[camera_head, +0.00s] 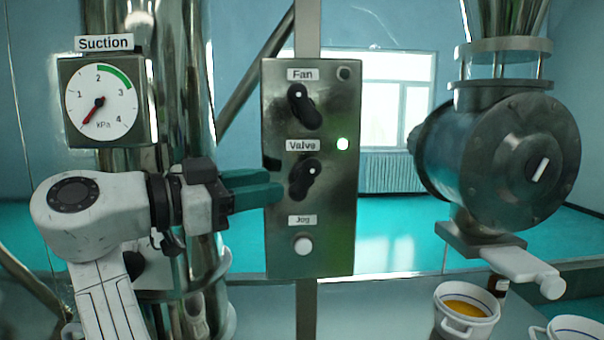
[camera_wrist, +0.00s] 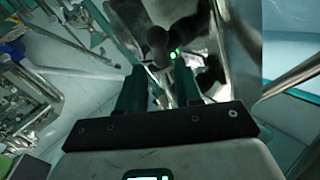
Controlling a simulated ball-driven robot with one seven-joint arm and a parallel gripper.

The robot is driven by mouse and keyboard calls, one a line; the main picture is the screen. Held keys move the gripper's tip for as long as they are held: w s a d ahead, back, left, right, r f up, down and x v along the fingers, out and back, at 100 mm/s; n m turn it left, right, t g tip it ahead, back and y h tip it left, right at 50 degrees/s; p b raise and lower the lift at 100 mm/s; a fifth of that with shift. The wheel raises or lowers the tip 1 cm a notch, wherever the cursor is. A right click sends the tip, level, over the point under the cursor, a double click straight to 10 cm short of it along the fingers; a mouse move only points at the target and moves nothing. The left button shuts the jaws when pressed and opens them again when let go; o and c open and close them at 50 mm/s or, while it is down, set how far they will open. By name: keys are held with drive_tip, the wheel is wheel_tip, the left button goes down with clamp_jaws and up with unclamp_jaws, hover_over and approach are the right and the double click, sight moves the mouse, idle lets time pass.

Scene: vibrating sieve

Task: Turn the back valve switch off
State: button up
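The valve switch (camera_head: 304,179) is a black rotary knob under the "Valve" label on the metal control panel (camera_head: 342,235). Its white dot points to the upper right. Contact with the knob cannot be told.
The fan switch (camera_head: 304,107) sits above and a white jog button (camera_head: 303,245) below. A suction gauge (camera_head: 101,100) is at left, reading low. A round metal valve housing (camera_head: 515,160) is at right, above a white bucket (camera_head: 466,307) with orange contents.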

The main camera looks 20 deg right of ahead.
sight(298, 181)
drive_tip(key=p+x, duration=0.2)
drive_tip(key=x, duration=0.6)
drive_tip(key=shift+c, duration=0.5)
clamp_jaws()
drive_tip(key=shift+f, duration=0.1)
